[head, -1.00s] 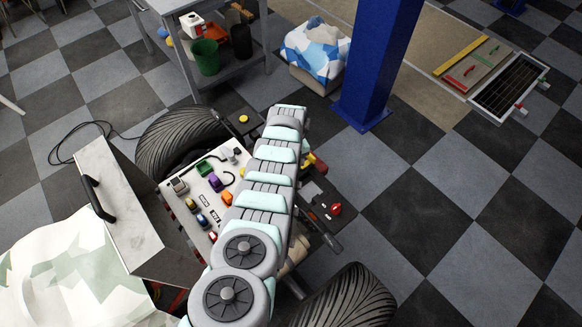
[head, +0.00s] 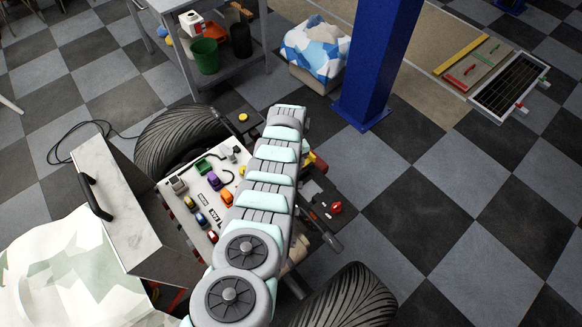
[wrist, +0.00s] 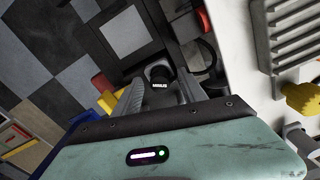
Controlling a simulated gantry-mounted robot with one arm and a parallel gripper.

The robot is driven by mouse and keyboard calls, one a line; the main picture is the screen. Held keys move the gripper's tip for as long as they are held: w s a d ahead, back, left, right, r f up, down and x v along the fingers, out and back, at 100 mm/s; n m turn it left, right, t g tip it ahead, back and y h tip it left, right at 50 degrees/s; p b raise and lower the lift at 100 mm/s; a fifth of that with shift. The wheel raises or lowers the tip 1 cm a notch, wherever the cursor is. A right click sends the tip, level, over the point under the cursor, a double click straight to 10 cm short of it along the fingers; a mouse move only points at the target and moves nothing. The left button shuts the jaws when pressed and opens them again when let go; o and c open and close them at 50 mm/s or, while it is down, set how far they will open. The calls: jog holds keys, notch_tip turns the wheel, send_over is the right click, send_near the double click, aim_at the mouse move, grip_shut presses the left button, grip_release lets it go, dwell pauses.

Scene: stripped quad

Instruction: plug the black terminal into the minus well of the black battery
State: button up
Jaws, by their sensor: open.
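In the wrist view a black piece with a small white label (wrist: 160,86) lies between the fingers of my gripper (wrist: 160,92). It looks like the black terminal, but I cannot tell for certain. The fingers stand apart on its left and right, and I see no clear contact. A dark round part sits just beyond it. The black battery and its minus well cannot be made out clearly. In the head view my arm hides my gripper and whatever is beneath it.
A white panel (head: 187,174) with coloured connectors lies left of my arm, beside a large tyre (head: 180,143). A red knob (head: 336,207) sits on the dark frame at right. In the wrist view a red cylinder (wrist: 204,20) and a yellow knob (wrist: 303,97) are nearby.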

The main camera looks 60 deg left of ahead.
jog(key=shift+r, duration=0.15)
notch_tip(320, 180, up, 3)
jog(key=p, duration=0.2)
jog(key=shift+p, duration=0.35)
notch_tip(320, 180, up, 8)
jog(key=shift+f+p, duration=0.25)
jog(key=shift+p, duration=0.2)
